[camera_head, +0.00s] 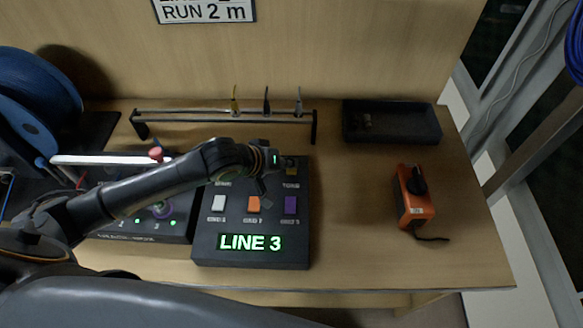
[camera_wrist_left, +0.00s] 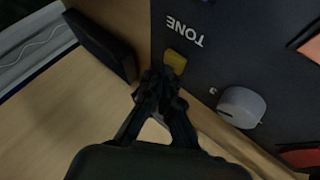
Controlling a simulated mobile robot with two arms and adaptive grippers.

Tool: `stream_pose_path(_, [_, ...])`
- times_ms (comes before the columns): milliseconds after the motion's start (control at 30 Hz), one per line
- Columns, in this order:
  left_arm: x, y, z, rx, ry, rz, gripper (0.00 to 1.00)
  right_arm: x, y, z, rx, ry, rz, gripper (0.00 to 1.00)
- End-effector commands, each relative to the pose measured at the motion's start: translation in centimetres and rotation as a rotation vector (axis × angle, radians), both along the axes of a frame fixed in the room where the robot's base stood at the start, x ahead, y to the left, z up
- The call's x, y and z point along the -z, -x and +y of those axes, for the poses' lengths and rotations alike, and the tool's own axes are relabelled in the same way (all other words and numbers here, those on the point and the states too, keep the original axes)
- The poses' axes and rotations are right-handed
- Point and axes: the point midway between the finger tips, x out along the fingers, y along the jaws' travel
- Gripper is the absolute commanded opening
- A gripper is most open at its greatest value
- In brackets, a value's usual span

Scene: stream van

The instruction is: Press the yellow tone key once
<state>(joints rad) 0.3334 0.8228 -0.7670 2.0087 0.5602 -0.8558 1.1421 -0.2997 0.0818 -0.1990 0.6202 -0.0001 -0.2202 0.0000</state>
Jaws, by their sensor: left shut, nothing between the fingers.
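The yellow tone key (camera_wrist_left: 175,61) sits beside the word TONE on a dark panel (camera_head: 205,248); in the head view the gripper largely covers it. My left gripper (camera_head: 287,163) reaches over the panel's upper right part. In the left wrist view its fingertips (camera_wrist_left: 157,88) are shut and empty, close beside the yellow key; I cannot tell whether they touch it. The panel also has a white key (camera_head: 218,203), an orange key (camera_head: 254,204) and a purple key (camera_head: 290,205). Its green display (camera_head: 250,242) reads LINE 3. My right gripper is not in view.
A grey knob (camera_wrist_left: 241,106) stands near the fingers. A metal rail (camera_head: 200,121) with several clips runs behind the panel. A black tray (camera_head: 392,137) and an orange device (camera_head: 415,205) with a cable are at the right. Bare table lies between panel and device.

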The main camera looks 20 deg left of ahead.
Motion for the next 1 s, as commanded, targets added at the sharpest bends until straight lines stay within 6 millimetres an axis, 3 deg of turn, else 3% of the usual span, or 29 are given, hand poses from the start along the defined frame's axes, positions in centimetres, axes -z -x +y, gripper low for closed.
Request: stream_pose_path(1000, [0.50, 0.05, 0.00, 0.000, 0.000, 0.002, 0.00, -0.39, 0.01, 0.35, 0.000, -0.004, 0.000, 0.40])
